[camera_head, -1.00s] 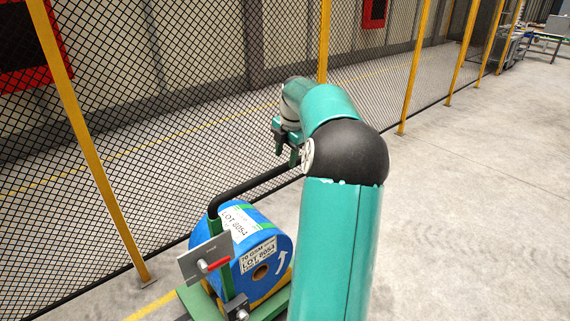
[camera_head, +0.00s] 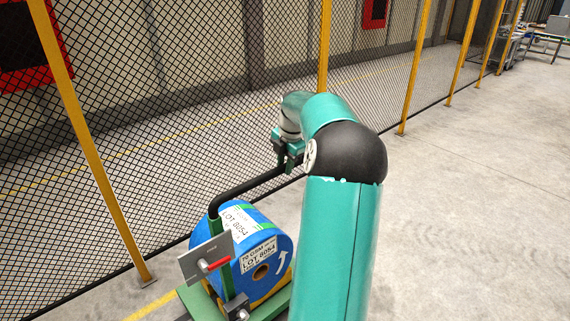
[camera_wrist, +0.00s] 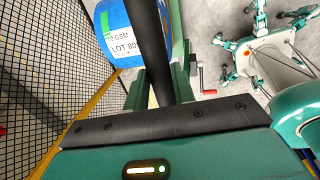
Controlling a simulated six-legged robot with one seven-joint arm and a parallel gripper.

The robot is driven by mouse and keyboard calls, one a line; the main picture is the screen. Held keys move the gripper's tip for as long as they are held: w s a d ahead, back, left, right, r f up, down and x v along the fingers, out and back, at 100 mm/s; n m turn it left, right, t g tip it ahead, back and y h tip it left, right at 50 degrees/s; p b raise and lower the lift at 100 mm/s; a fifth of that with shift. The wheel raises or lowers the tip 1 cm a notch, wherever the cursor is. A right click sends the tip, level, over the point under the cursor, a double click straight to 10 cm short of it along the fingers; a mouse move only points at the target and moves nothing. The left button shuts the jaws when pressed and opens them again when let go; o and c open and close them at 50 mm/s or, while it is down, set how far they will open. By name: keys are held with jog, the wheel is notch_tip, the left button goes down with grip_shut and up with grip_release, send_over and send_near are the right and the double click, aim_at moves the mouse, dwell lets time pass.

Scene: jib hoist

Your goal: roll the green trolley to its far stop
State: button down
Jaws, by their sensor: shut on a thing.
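The green trolley (camera_head: 197,303) stands at the lower middle of the head view, with a blue roll (camera_head: 247,231) labelled LOT 8054 on it. Its black push handle (camera_head: 245,187) runs from a green post up and right to my gripper (camera_head: 288,160). My gripper is shut on the handle, near its right end. In the wrist view the black handle (camera_wrist: 153,50) runs straight into the jaws, and the blue roll (camera_wrist: 120,32) lies beyond. My arm hides the trolley's right side. The fingertips are partly hidden.
A grey plate with a red lever (camera_head: 214,265) is on the trolley's near side; it also shows in the wrist view. A black mesh fence with yellow posts (camera_head: 112,222) runs close along the left and behind. The concrete floor (camera_head: 470,200) at right is clear.

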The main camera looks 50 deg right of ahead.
jog(key=d, duration=0.1)
jog(key=s+d, duration=0.1)
jog(key=d, duration=0.1)
jog(key=shift+d+r, duration=0.15)
jog(key=shift+d, duration=0.5)
jog(key=shift+a, duration=0.15)
jog(key=c, duration=1.2)
grip_release()
jog(key=shift+w+a, duration=0.1)
jog(key=shift+a, duration=0.1)
jog(key=shift+o, duration=0.2)
notch_tip(320, 180, up, 13)
jog(key=s, duration=0.2)
jog(key=shift+s+a+r, duration=0.15)
jog(key=shift+s+a, duration=0.15)
jog(key=shift+s, duration=0.05)
jog(key=shift+a, duration=0.1)
